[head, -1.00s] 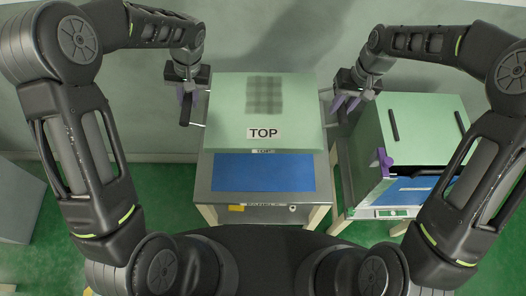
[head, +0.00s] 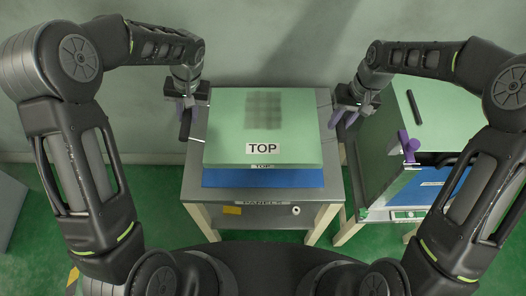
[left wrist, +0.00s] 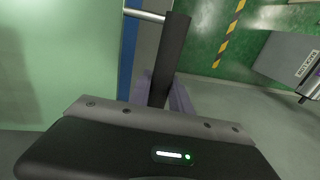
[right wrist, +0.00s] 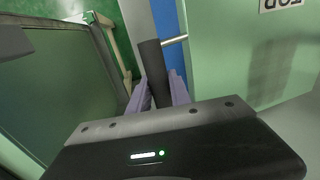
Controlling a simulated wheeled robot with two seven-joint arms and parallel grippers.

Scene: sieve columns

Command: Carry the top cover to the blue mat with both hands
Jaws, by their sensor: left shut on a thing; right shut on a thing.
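The top cover (head: 240,123) is a pale green panel marked TOP. It is level over the blue mat (head: 270,179), whose front strip shows before it. I cannot tell whether they touch. My left gripper (head: 186,122) is shut on the cover's left handle, a dark bar (left wrist: 171,50) on a silver post in the left wrist view. My right gripper (head: 345,117) is shut on the right handle, whose dark bar (right wrist: 153,68) shows in the right wrist view. The cover hides most of the mat.
The mat lies on a grey table (head: 193,175) with a lower shelf holding a yellow item (head: 232,210). To the right stands a green cabinet (head: 425,125) with a dark handle and a purple latch (head: 409,149). A grey box (head: 10,205) stands at far left.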

